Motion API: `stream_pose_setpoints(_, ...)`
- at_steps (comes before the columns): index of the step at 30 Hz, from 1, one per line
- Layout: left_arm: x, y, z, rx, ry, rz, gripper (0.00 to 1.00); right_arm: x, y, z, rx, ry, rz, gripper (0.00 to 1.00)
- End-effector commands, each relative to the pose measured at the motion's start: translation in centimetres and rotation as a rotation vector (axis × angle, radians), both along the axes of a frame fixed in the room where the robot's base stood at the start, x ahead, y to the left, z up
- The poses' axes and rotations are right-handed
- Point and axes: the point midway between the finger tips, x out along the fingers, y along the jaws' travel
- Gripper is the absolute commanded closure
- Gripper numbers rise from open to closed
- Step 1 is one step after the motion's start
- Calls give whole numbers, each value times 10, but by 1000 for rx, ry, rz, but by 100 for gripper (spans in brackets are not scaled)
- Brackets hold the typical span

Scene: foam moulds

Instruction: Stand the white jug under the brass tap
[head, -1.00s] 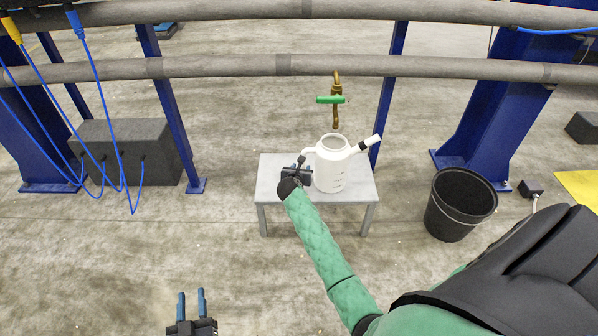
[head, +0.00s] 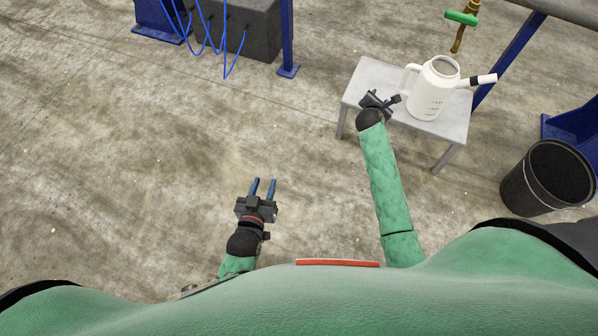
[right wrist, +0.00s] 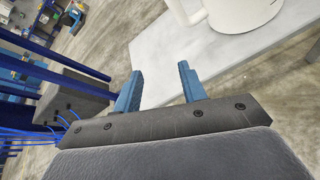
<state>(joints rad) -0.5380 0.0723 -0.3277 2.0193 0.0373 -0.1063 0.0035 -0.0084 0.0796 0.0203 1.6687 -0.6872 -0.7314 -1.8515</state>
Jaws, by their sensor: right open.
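The white jug (head: 432,92) stands upright on a small grey table (head: 368,75), its handle to the left and its dark-banded spout to the right. The brass tap (head: 459,38) with a green handle hangs above and behind the jug. My right gripper (head: 376,97) is open and empty, just left of the jug and apart from it. In the right wrist view the open fingers (right wrist: 159,88) show over the table edge, with the jug (right wrist: 240,14) beyond them. My left gripper (head: 264,186) is open and empty over the floor, left of the table.
A black bucket (head: 548,178) stands on the floor right of the table. A dark grey block (head: 240,25) with blue cables and a blue post (head: 287,40) stand at the back left. The floor between my left gripper and the table is clear.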

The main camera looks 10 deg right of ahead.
Motion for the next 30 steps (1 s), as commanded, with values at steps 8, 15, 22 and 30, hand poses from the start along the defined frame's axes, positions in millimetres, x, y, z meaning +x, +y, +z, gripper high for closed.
stream_pose_setpoints(8, 0, 0, 0, 0, 0, 0, 64, -74, 122, -33, 714, -259, -6, 59)
stream_pose_setpoints(15, 0, 0, 1, 0, -1, 0, 64, -151, 220, -34, 1403, -363, -116, 59)
stream_pose_setpoints(22, 1, 0, 2, -1, -3, 0, 64, -229, 297, -13, 2062, -362, -329, 59)
stream_pose_setpoints(30, 2, 0, 2, 0, -4, 0, 64, -280, 338, 12, 2505, -312, -543, 59)
